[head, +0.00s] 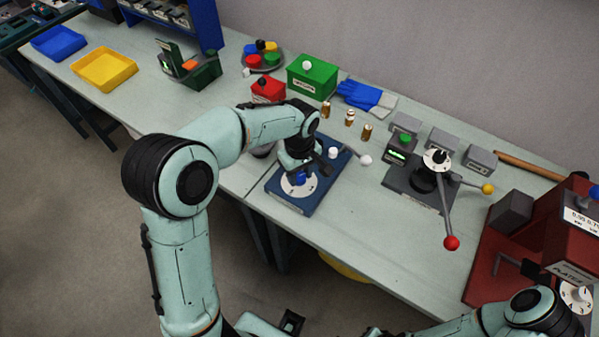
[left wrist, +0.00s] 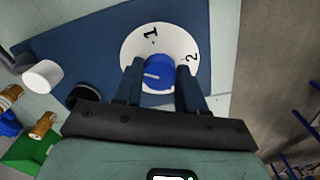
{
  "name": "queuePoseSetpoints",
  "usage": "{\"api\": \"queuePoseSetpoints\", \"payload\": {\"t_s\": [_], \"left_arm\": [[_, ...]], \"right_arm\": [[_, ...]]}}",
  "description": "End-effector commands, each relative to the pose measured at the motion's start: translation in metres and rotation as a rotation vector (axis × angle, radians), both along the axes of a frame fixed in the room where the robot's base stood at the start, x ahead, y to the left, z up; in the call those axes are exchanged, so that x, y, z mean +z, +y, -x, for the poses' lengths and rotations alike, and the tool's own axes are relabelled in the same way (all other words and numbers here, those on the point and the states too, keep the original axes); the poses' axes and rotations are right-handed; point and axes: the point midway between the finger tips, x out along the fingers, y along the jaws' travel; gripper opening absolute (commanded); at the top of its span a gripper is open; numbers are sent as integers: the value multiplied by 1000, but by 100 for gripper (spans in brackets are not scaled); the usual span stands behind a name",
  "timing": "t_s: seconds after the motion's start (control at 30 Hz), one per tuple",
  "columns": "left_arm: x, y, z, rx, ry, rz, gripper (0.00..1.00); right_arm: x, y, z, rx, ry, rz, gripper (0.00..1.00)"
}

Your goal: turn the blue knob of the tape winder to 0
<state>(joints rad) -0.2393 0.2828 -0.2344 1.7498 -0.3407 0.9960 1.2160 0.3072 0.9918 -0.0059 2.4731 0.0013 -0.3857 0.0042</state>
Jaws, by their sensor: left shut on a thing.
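The tape winder is a blue base plate (head: 322,187) on the bench, with a white lever knob (head: 365,160) at its far side. It also shows in the left wrist view (left wrist: 90,45). Its blue knob (head: 300,177) sits on a white dial (head: 291,189). In the left wrist view the blue knob (left wrist: 160,70) carries a white line pointing left in the picture, and the dial (left wrist: 130,45) shows 1 and 2; the 0 is not visible. My left gripper (left wrist: 160,88) is shut on the blue knob, one finger on each side. My right gripper is out of view.
A grey device with red-tipped (head: 451,243) and yellow-tipped levers stands right of the winder. A red machine (head: 565,215) is at far right. Bench between winder and grey device is clear.

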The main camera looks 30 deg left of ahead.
Motion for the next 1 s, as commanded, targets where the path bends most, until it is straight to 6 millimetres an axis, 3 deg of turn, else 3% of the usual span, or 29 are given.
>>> {"api": "queuePoseSetpoints", "payload": {"t_s": [0.17, 0.43, 0.67, 0.7, 0.73, 1.0], "left_arm": [[0, -1, -1, 12, -2, 0, 3], [1, -1, -1, 277, -3, 1, 3], [1, -1, -1, 298, -3, 1, 3], [1, -1, -1, 297, -3, 1, 46], [1, -1, -1, 297, -3, 1, 53], [0, -1, -1, 296, -1, 0, 53]], "right_arm": [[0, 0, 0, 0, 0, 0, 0], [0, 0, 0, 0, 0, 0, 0], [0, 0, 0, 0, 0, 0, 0], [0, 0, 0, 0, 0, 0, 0], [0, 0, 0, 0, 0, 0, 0], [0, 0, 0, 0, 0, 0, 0]]}}
